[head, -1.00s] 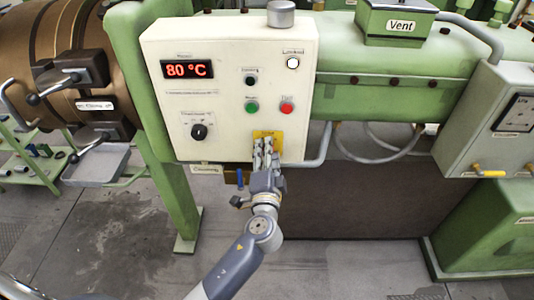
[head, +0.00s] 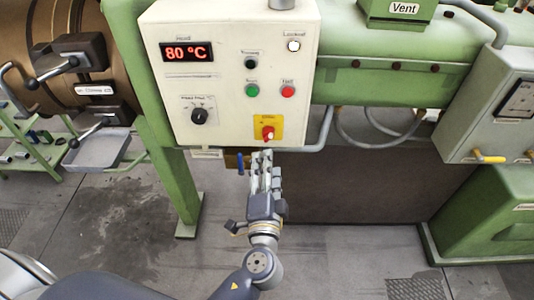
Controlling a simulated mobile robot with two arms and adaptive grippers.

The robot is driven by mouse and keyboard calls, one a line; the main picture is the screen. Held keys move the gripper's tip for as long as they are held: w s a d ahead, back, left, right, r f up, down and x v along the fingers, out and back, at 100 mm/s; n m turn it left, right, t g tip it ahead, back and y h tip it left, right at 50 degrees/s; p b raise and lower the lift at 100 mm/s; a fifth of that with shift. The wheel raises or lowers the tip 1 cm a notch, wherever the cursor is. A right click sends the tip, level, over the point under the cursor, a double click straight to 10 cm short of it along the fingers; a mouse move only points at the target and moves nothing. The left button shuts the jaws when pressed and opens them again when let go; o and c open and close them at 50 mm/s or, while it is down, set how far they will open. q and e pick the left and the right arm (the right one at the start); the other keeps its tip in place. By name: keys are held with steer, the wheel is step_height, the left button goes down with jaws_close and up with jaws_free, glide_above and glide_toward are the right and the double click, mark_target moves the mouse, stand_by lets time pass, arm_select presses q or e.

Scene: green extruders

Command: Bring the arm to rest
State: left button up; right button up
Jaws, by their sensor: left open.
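My left gripper (head: 262,158) is open and empty in the lower middle of the head view. Its fingertips point up, just below the lower edge of the white control panel (head: 190,130). A red knob (head: 268,133) on a yellow plate (head: 261,121) sits at the panel's lower right, a little above the fingertips and apart from them in the picture. My left arm (head: 255,265) runs in from the lower left. My right gripper is not in view.
The panel shows a red 80 °C display (head: 187,52), a black dial (head: 199,116), a green button (head: 252,91) and a red button (head: 288,91). A blue-handled valve (head: 240,163) is close left of the fingers. A grey tray (head: 97,150) sticks out at left. Open floor (head: 130,240) lies below.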

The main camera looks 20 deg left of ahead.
arm_select(q)
steer(key=shift+s+d, duration=0.2)
steer(key=shift+s, duration=0.4)
steer(key=s+f+g+h+b, duration=0.1)
steer(key=s+f+g, duration=0.2)
steer(key=f, duration=1)
steer(key=s+f+g+h+b, duration=0.1)
steer(key=s+f+g+h, duration=0.15)
steer(key=f, duration=0.95)
steer(key=s+f+g+h+b, duration=0.1)
steer(key=s+f+g, duration=0.2)
steer(key=f, duration=1)
steer(key=s+a+f+n+g, duration=0.2)
steer(key=s+a+f+n, duration=0.1)
steer(key=s+f, duration=0.5)
steer(key=s+a+f+n+g+b, duration=0.1)
steer(key=s+a+f+n+g, duration=0.1)
steer(key=s+f, duration=0.6)
steer(key=s+a+f+n+g+b, duration=0.1)
steer(key=s+a+f+n+g, duration=0.2)
steer(key=s+f, duration=0.4)
steer(key=s+a+g, duration=0.1)
steer(key=s, duration=0.7)
steer(key=shift+s+a+f+n, duration=0.2)
steer(key=shift+a+f+n, duration=0.1)
steer(key=shift+f, duration=0.1)
steer(key=shift+d+h, duration=0.1)
steer(key=shift+h, duration=0.15)
steer(key=shift+c, duration=0.3)
